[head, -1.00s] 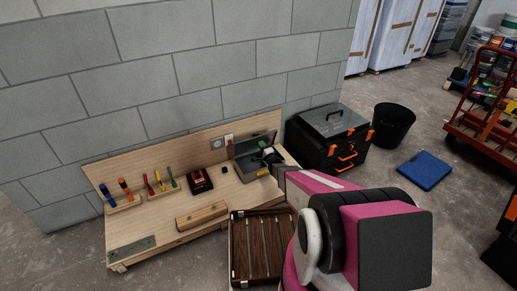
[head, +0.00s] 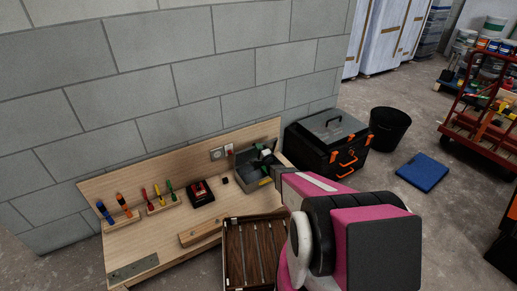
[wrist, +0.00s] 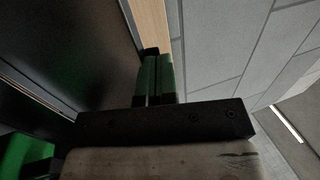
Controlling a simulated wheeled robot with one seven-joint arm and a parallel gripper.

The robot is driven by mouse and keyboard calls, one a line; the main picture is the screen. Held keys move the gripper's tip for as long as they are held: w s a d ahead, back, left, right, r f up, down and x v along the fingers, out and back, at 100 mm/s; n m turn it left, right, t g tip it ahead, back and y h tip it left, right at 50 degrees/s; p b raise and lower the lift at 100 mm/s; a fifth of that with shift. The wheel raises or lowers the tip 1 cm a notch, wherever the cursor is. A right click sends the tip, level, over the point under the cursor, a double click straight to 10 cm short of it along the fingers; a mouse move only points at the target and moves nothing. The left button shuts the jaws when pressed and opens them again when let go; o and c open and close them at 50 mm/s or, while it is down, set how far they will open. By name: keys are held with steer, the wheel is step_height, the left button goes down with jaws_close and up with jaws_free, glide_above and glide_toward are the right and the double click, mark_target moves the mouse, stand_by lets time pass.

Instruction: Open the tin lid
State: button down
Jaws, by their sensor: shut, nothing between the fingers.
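The grey metal tin (head: 258,184) sits at the right end of the wooden workbench, against the backboard. Its lid (head: 243,156) stands raised at the back, partly hidden by my gripper, and the tin's inside shows. My gripper (head: 264,152) is over the tin, close to the raised lid; I cannot tell whether it touches. In the wrist view my gripper (wrist: 151,75) has its green, dark-tipped fingers together and empty. A dark smooth surface lies left of them there; I cannot tell which part it is.
The workbench also holds screwdrivers in a rack (head: 162,200), a black-and-red case (head: 201,194) and a wooden block (head: 199,235). A slatted brown crate (head: 252,252) stands in front. A black toolbox (head: 326,145) stands right of the bench, with a bucket (head: 389,128) beyond.

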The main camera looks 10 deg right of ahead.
steer(key=w+g, duration=0.1)
steer(key=w, duration=0.1)
steer(key=w+a+g, duration=0.1)
steer(key=w, duration=0.1)
steer(key=w+a+r+h, duration=0.1)
steer(key=w, duration=0.1)
steer(key=shift+a+g, duration=0.25)
steer(key=shift+g, duration=0.15)
steer(key=shift+s, duration=0.2)
